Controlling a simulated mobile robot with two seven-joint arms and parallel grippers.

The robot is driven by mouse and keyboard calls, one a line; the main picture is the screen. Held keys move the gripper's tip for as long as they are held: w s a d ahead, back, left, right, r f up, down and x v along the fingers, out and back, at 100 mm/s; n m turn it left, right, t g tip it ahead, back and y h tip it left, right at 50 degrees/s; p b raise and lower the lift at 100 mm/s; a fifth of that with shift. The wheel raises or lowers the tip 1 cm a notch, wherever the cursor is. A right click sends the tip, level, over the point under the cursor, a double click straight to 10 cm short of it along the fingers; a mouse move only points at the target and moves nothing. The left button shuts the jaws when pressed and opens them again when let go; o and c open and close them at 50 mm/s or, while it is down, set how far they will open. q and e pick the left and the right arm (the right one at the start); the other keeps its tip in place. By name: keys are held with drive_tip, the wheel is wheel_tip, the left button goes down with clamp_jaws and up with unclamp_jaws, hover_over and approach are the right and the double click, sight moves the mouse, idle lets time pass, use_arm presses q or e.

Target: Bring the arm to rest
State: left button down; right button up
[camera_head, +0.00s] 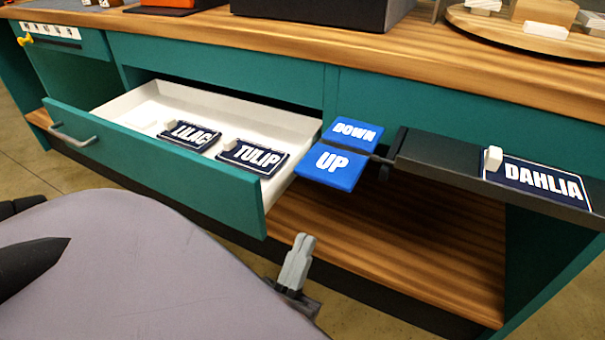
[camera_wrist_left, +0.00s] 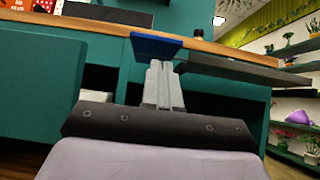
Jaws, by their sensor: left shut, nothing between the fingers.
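My left gripper (camera_head: 299,245) is low in front of the bench, right of the open drawer and below the blue pedals. Its grey fingers are together and empty. In the left wrist view the shut fingers (camera_wrist_left: 161,80) point at the bench front, with a blue pedal (camera_wrist_left: 156,45) behind their tips. They look apart from the bench in the head view. My right gripper is not in view.
An open drawer (camera_head: 165,160) holds LILAC (camera_head: 190,136) and TULIP (camera_head: 253,157) plates. Blue UP (camera_head: 331,167) and DOWN (camera_head: 352,132) pedals stick out beside it. A dark shelf (camera_head: 430,150) with a DAHLIA plate (camera_head: 538,183) juts out at right. A wooden lower shelf (camera_head: 400,245) lies beneath.

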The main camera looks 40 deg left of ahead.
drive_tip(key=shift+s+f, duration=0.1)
use_arm(q)
drive_tip(key=w+d+f+m+g+h, duration=0.25)
drive_tip(key=d+m+h, duration=0.45)
drive_tip(key=m, duration=0.8)
drive_tip(key=w+d+f+m+g+h, duration=0.15)
drive_tip(key=d+m+g+h, duration=0.3)
drive_tip(key=m+h, duration=0.7)
drive_tip(key=a+f+m+g+y, duration=0.4)
drive_tip(key=f+m+g+y, duration=0.3)
drive_tip(key=f+m, duration=0.65)
drive_tip(key=s+a+r+y+p, duration=0.1)
drive_tip(key=a+r+p, duration=0.2)
drive_tip(key=r+p, duration=0.5)
drive_tip(key=s+a+r+m+g+y+p, duration=0.1)
drive_tip(key=r+p, duration=0.7)
drive_tip(key=p, duration=0.9)
drive_tip(key=shift+s+a+r, duration=0.3)
drive_tip(key=shift+s+a, duration=0.35)
drive_tip(key=shift+a, duration=0.25)
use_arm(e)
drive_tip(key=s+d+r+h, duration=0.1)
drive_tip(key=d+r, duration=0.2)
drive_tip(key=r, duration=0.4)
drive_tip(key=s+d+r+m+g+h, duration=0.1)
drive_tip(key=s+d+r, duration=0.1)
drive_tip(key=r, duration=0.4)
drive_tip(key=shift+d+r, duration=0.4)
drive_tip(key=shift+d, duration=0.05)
